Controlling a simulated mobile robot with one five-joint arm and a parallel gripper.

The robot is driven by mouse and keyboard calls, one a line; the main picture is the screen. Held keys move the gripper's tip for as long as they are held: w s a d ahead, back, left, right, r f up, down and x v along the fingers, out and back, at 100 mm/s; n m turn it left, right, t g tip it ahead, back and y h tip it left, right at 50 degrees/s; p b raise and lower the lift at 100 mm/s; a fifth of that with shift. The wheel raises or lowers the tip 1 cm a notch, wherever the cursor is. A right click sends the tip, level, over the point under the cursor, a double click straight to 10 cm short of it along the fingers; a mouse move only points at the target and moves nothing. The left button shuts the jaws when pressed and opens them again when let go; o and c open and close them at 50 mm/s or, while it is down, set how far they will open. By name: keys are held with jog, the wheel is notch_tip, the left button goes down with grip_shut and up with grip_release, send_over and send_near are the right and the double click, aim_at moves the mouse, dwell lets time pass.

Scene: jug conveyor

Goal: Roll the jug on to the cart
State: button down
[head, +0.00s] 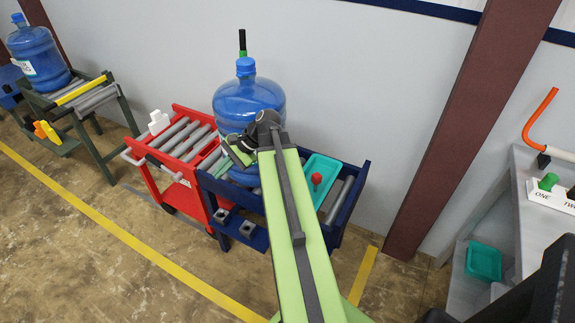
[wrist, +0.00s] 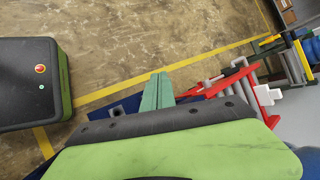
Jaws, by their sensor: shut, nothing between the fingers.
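The blue jug (head: 248,98) stands upright with its cap on at the rear of the blue roller stand (head: 345,205). My arm hides part of its lower side. The red cart (head: 172,165) with grey rollers stands directly left of the blue stand; its red frame and rollers also show in the wrist view (wrist: 247,88). My gripper (head: 220,168) is over the left end of the blue stand, in front of the jug and beside the cart's right edge. In the wrist view its green fingers (wrist: 157,90) are together with nothing between them. I cannot tell whether it touches the jug.
A teal tray (head: 323,170) with a red knob lies on the blue stand's right part. A white item (head: 158,122) sits at the cart's back left. Another jug (head: 38,55) is on a green stand, far left. A grey bench (head: 545,195) is right. The floor in front is clear.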

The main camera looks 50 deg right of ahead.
jog(key=s+d+f+m+t+b, duration=0.2)
jog(key=d+m+t+b, duration=0.15)
jog(key=d, duration=0.35)
jog(key=s+d+f+m+t+b, duration=0.2)
jog(key=s+d+f+m+b, duration=0.15)
jog(key=d, duration=0.45)
jog(key=s+d+r+m+t+h+b, duration=0.3)
jog(key=s+d+m+t+b, duration=0.55)
jog(key=s+d, duration=0.65)
jog(key=w+a+m+g, duration=0.1)
jog(key=w+a, duration=0.1)
jog(key=w, duration=1.4)
jog(key=shift+r+g, duration=0.2)
jog(key=shift+g, duration=0.2)
jog(key=shift+m, duration=0.25)
